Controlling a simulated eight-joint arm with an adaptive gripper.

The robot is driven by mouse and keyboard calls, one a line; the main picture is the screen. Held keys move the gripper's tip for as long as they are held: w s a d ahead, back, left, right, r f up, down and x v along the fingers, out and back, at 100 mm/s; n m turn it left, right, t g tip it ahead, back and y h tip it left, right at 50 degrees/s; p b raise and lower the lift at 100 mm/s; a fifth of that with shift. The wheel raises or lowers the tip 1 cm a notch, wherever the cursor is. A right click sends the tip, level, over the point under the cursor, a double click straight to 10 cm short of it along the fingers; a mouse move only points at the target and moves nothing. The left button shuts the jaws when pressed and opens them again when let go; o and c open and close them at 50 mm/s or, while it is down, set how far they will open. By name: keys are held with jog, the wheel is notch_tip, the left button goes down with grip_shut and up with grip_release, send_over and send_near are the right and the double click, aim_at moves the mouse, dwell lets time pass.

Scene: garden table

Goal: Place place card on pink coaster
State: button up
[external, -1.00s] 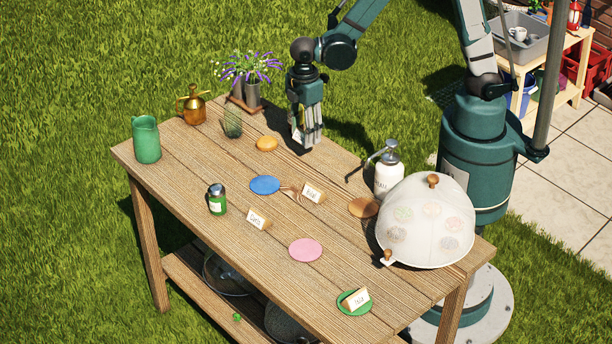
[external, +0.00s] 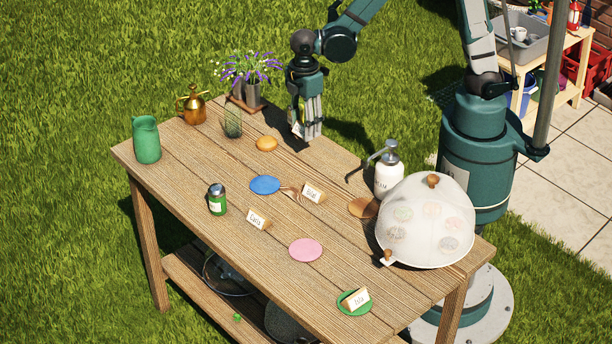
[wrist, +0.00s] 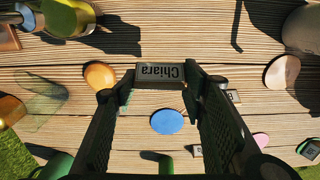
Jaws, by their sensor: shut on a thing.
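My gripper (external: 310,128) is shut on a place card (wrist: 160,73) that reads "Chiara", upside down in the wrist view. The gripper (wrist: 160,82) holds it between its fingertips, above the back part of the wooden table. In the external view only a small pale part of the card (external: 297,130) shows beside the fingers. The pink coaster (external: 305,250) lies flat and bare nearer the front of the table. It also shows partly, at the lower right of the wrist view (wrist: 261,139).
Other place cards stand near a blue coaster (external: 265,185), at the middle (external: 259,220) and on a green coaster (external: 343,306). A mesh dome (external: 425,215) and pump bottle (external: 388,178) stand at right. A green jar (external: 217,200) and pitcher (external: 146,140) stand at left.

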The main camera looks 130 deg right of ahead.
jog(key=shift+w, duration=0.1)
jog(key=shift+w+a, duration=0.35)
jog(key=shift+w, duration=0.2)
jog(key=w+a, duration=1.3)
jog(key=a, duration=0.2)
jog(key=w+a, duration=1.3)
jog(key=a, duration=0.3)
jog(key=shift+w+a+r+p, duration=0.2)
jog(key=shift+w+r+p, duration=0.15)
jog(key=shift+r, duration=0.1)
jog(key=shift+f, duration=0.1)
send_over(305, 249)
jog(key=shift+a+f+b, duration=0.1)
jog(key=shift+f+b, duration=0.3)
jog(key=shift+f, duration=2.65)
jog(key=shift+f, duration=0.1)
jog(key=shift+f, duration=1.75)
